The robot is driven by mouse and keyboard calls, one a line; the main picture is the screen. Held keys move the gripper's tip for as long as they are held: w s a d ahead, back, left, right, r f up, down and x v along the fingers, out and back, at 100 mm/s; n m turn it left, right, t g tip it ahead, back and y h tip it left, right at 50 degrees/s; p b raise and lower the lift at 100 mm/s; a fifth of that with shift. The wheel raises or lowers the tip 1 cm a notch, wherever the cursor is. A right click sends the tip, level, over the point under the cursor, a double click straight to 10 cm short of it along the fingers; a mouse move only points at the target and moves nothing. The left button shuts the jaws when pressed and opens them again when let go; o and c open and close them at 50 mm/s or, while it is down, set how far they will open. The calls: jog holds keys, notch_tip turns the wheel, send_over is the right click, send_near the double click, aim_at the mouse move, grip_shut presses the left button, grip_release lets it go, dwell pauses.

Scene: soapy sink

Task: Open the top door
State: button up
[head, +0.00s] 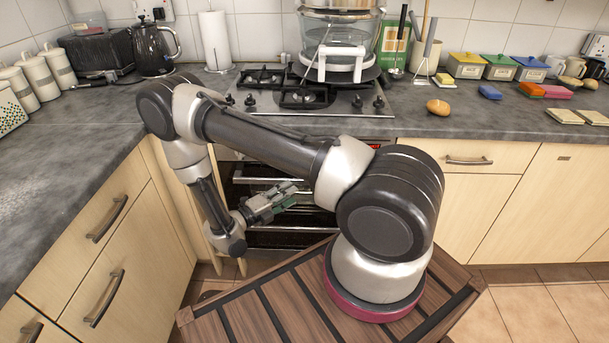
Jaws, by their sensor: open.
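The built-in oven (287,238) stands under the hob, largely hidden behind my arm. Silvery horizontal bars show on its dark front, one of them an upper bar (250,180) just left of my gripper. I cannot tell from this view whether the top door is ajar or closed. My gripper (289,194) is in front of the oven's upper part, pointing right, with its jaws open. Nothing shows between the fingers. Whether it touches the oven front or a handle cannot be told.
A gas hob (300,98) carries a glass steamer (340,45). Drawers with dark handles (108,218) line the left side; cupboards (520,200) stand at right. Tiled floor (530,305) is clear at lower right.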

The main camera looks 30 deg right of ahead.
jog(key=d, duration=0.2)
jog(key=w+d+n, duration=0.1)
jog(key=d, duration=0.2)
jog(key=w+d+n, duration=0.1)
jog(key=d, duration=0.1)
jog(key=shift+d+r+t, duration=0.15)
jog(key=shift+r+t, duration=0.15)
jog(key=shift+r, duration=0.05)
grip_shut()
